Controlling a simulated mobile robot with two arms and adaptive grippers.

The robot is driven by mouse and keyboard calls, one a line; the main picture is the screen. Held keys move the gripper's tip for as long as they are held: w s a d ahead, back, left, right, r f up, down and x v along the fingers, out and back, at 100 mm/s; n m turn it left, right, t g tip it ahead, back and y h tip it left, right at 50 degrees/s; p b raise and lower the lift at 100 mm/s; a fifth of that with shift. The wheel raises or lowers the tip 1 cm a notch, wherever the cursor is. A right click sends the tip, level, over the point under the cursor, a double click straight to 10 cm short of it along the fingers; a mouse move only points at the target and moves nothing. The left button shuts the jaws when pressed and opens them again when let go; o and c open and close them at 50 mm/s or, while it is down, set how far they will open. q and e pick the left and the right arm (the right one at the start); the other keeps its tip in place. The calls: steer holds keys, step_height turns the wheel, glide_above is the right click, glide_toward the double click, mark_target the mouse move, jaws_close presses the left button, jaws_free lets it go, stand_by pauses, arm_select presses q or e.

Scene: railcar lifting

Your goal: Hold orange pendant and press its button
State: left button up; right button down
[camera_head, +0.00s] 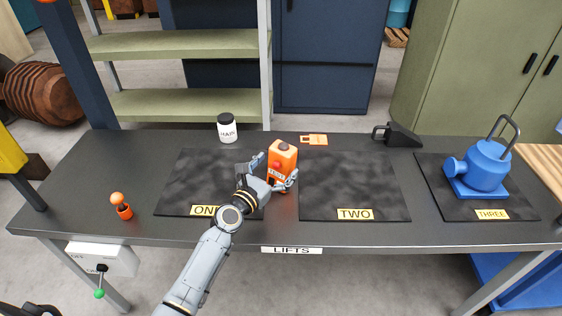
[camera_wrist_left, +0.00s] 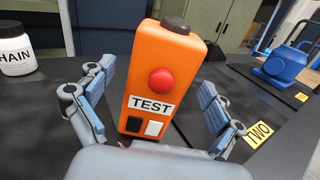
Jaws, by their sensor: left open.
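The orange pendant (camera_head: 282,163) stands upright on the dark table between the mats marked ONE and TWO. In the left wrist view the pendant (camera_wrist_left: 165,75) has a red round button (camera_wrist_left: 162,80), a TEST label, and a black and a white square below it. My left gripper (camera_head: 273,177) is at the pendant in the head view. In the wrist view its open fingers (camera_wrist_left: 158,108) stand on either side of the pendant, with gaps visible on both sides.
A white CHAIN jar (camera_head: 227,128) stands behind mat ONE (camera_head: 180,185). An orange tag (camera_head: 314,140) lies behind the pendant. A blue machine (camera_head: 485,167) sits on mat THREE. A small orange item (camera_head: 121,206) stands at left. Mat TWO (camera_head: 350,185) is bare.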

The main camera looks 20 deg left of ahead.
arm_select(q)
steer(key=shift+x, duration=1.3)
steer(key=c, duration=1.5)
stand_by(1.7)
